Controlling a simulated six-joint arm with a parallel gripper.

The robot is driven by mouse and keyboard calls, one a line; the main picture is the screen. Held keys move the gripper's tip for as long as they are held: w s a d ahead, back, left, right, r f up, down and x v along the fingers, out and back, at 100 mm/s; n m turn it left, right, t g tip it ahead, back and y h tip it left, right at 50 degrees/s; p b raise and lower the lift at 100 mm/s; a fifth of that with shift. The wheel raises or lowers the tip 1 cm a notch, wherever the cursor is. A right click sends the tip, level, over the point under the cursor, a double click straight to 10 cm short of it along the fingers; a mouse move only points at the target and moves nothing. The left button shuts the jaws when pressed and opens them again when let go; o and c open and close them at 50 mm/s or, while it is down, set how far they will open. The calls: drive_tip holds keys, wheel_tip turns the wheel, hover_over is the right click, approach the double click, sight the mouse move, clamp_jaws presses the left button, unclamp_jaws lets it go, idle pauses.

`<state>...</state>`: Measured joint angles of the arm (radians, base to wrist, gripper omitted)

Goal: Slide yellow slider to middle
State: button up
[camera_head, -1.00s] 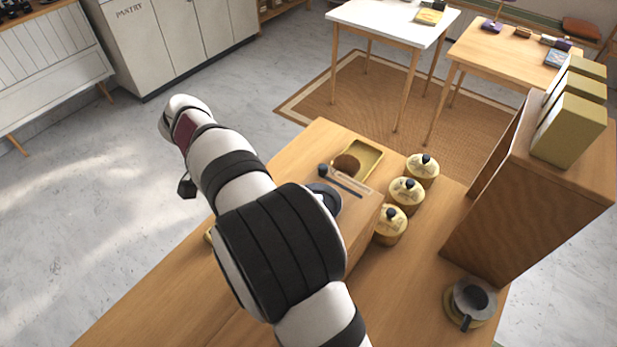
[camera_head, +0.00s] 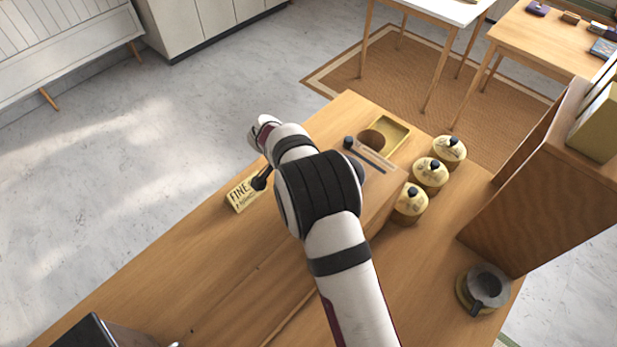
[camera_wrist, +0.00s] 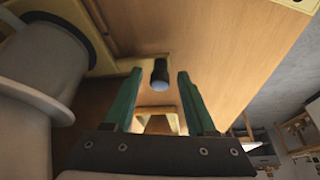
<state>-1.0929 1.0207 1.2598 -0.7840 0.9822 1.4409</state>
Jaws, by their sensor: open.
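In the wrist view a dark knob with a blue-grey cap (camera_wrist: 159,75) stands ahead of and between the fingertips of my gripper (camera_wrist: 158,76). My green fingers are apart, with nothing held between them. I cannot tell which yellow piece moves with the knob. In the head view my arm hides the gripper tips. A dark knob (camera_head: 348,142) at the end of a dark slot (camera_head: 368,156) shows on the wooden box top there.
Several lidded yellow canisters (camera_head: 430,175) stand right of the box, near a tall wooden shelf (camera_head: 535,175). A grey cylinder (camera_wrist: 45,62) fills the wrist view's left. The counter's front left is mostly clear.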

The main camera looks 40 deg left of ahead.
clamp_jaws()
idle(1.3)
